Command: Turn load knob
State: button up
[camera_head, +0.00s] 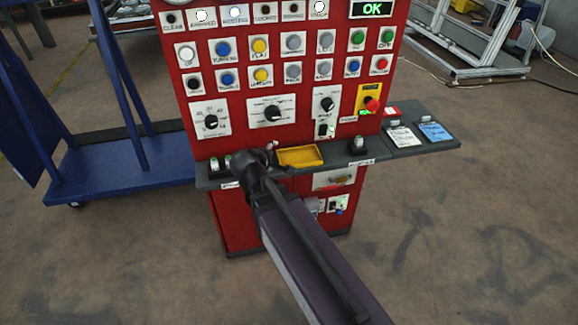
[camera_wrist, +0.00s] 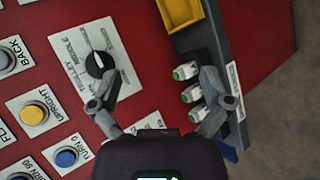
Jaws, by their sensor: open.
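Three black knobs on white plates sit in a row on the red panel (camera_head: 225,85): a left knob (camera_head: 210,121), a middle knob (camera_head: 272,113) and a right knob (camera_head: 327,104). I cannot read which is labelled load. In the wrist view the middle knob (camera_wrist: 99,64) shows on its plate, marked TROLLEY and MIDDLE. My gripper (camera_wrist: 160,80) is open and empty, its fingers spread. The left fingertip overlaps the edge of that plate in the picture; contact cannot be told. Another white plate (camera_wrist: 150,122) shows between the fingers, mostly hidden by the gripper.
Buttons fill the panel above. A red emergency button (camera_head: 371,104) is at right. A blue trolley (camera_head: 120,170) stands left.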

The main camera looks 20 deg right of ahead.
jog(key=s+d+f+m+g+y+p, duration=0.1)
jog(key=s+d+m+g+y+p, duration=0.1)
jog(key=s+m+g, duration=0.3)
jog(key=shift+s+d+f+m+p, duration=0.15)
jog(key=shift+s+d+m+p, duration=0.3)
jog(key=shift+d+p, duration=0.45)
jog(key=shift+s, duration=0.1)
jog(key=s+f+m+g+y, duration=0.2)
jog(key=s+m+g+y, duration=0.2)
jog(key=s, duration=0.3)
jog(key=shift+a+f+m+y, duration=0.3)
jog(key=shift+m+y, duration=0.05)
jog(key=shift+y, duration=0.05)
